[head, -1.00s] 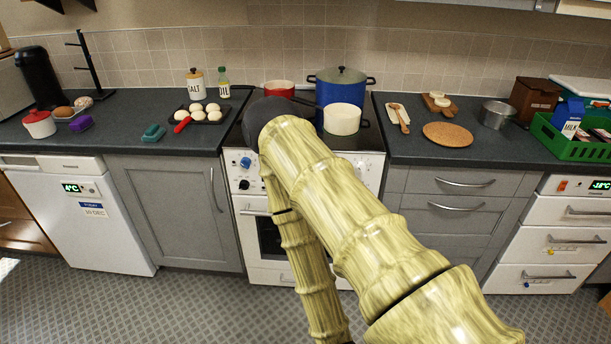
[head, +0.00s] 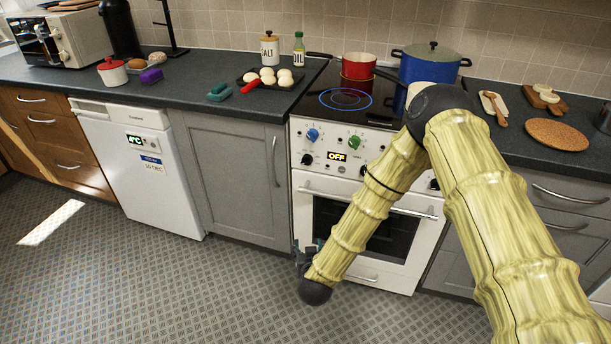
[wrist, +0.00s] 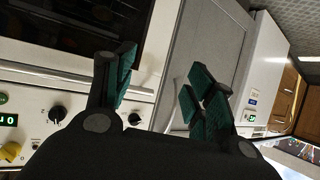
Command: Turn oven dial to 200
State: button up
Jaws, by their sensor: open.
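The white oven (head: 361,275) stands in the middle of the head view, its door shut. Its display (head: 337,157) reads OFF. On its panel are a blue dial (head: 313,134), a green dial (head: 354,142) and black dials, one at the left (head: 307,159); I cannot read their markings. My arm hides part of the panel's right side. My gripper (head: 305,256) is low before the oven's left edge, small and partly hidden. In the wrist view my gripper (wrist: 165,78) is open and empty; a black dial (wrist: 57,113) and the display (wrist: 8,120) show tilted at left, apart from the fingers.
On the hob are a red pan (head: 359,66), a blue pot (head: 432,66) and a cream pot partly behind my arm. A grey cupboard (head: 232,180) and white fridge (head: 140,170) stand left. The floor (head: 170,290) before them is clear.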

jog(key=w+a+r+m+t+h+b, duration=0.2)
jog(key=w+a+r+t+h+b, duration=0.15)
jog(key=w+r, duration=0.5)
jog(key=m+t+h+b, duration=0.1)
jog(key=m+h, duration=0.1)
jog(key=h, duration=0.1)
send_near(305, 162)
jog(key=x, duration=0.9)
jog(key=shift+w+d, duration=0.2)
jog(key=shift+w, duration=0.15)
jog(key=c, duration=1)
